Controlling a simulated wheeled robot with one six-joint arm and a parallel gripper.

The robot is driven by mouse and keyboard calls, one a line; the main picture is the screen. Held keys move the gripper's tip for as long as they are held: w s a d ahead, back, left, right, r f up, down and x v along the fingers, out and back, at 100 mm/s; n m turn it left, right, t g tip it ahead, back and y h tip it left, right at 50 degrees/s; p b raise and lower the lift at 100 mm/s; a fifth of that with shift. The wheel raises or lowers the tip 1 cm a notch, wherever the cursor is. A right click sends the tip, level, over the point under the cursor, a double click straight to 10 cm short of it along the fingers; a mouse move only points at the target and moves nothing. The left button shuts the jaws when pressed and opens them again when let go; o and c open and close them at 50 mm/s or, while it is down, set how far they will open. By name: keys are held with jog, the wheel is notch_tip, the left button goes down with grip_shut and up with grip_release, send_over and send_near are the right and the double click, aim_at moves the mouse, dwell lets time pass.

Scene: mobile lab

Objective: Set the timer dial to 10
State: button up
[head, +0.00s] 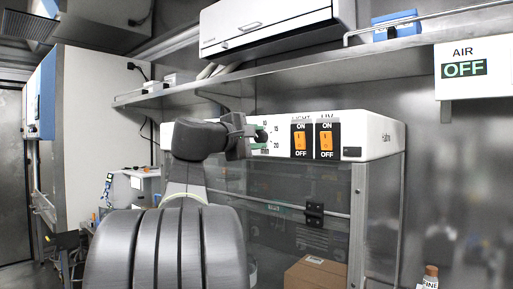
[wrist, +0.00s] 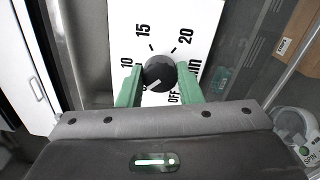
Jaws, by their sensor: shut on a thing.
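The timer dial (wrist: 160,73) is a round black knob on a white panel (wrist: 165,20). Printed around it are 10, 15, 20, "min" and OFF. A white pointer mark on the knob points to the lower left in the wrist view, below the 10 and left of OFF. My gripper (wrist: 160,78) has its green fingers on both sides of the knob and is shut on it. The left finger hides part of the scale below the 10. In the head view my gripper (head: 256,138) is at the panel's left part, and my arm hides the panel further left.
Right of the dial are orange LIGHT (head: 299,141) and UV (head: 326,141) rocker switches. A shelf (head: 290,72) runs above the panel. Glass doors are below, with a cardboard box (head: 317,274) low down. A small bottle (head: 430,276) stands at the lower right.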

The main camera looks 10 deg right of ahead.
jog(key=m+b, duration=0.2)
jog(key=m, duration=0.1)
jog(key=m+b, duration=0.1)
jog(key=shift+f+m, duration=0.25)
jog(key=shift+m, duration=0.05)
jog(key=shift+r+m+b, duration=0.1)
jog(key=shift+m+b, duration=1)
jog(key=shift+m, duration=1.1)
jog(key=o, duration=1)
jog(key=shift+r, duration=0.1)
jog(key=b+v, duration=0.1)
jog(key=v, duration=1.2)
jog(key=shift+s+a, duration=0.25)
jog(key=shift+a, duration=0.05)
